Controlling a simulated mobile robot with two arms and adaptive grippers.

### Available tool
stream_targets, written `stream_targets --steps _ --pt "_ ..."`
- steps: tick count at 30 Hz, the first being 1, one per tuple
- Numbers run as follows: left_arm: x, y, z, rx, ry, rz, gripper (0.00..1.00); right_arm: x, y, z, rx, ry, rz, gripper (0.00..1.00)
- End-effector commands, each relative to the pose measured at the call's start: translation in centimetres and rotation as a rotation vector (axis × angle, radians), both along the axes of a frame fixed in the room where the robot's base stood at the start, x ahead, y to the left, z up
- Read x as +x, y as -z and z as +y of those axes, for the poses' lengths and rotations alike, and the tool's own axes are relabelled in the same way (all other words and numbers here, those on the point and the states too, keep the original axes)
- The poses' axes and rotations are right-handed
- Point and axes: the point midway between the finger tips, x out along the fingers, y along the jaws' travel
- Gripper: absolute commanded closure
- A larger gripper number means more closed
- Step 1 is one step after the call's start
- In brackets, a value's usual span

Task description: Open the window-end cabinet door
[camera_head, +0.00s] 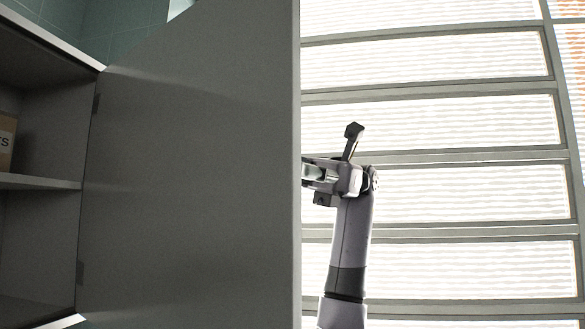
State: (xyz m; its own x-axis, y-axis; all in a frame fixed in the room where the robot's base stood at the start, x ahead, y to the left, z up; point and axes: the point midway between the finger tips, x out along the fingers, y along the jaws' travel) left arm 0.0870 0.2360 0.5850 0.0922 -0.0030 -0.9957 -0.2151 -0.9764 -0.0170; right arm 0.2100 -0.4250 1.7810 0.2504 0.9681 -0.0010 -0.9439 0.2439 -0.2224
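The cabinet door (190,180) is a large grey panel standing swung out on hinges at its left edge. The cabinet (45,120) behind it is open at the left, with its inside and a shelf (35,181) showing. The arm coming up from the bottom right of centre looks like my right one. Its gripper (318,176) points left at the door's free edge, partly hidden behind the panel. Its fingertips are hidden, so I cannot tell whether it is open or touches the door. My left gripper is not in view. No handle shows.
A bright window with slatted blinds (450,120) fills the right side. A box with lettering (6,142) sits on the cabinet shelf at the far left. Green tiled wall (120,25) shows above the cabinet. The space right of my arm looks clear.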

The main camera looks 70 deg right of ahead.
Motion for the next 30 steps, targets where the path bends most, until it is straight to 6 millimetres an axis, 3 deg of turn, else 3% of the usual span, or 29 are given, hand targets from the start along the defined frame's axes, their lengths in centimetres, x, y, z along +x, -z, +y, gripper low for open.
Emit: stream_targets --steps 9,15,24,30 --pt "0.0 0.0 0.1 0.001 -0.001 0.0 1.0 0.0 -0.1 0.0 0.001 0.0 0.0 0.52" --pt "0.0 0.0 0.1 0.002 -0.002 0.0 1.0 0.0 -0.1 0.0 0.001 0.0 0.0 0.52" --pt "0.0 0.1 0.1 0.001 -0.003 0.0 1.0 0.0 0.0 0.0 0.002 0.002 -0.001 0.72" --pt "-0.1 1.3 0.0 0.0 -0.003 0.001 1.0 -0.2 1.1 -0.7 0.017 0.025 -0.019 0.85"
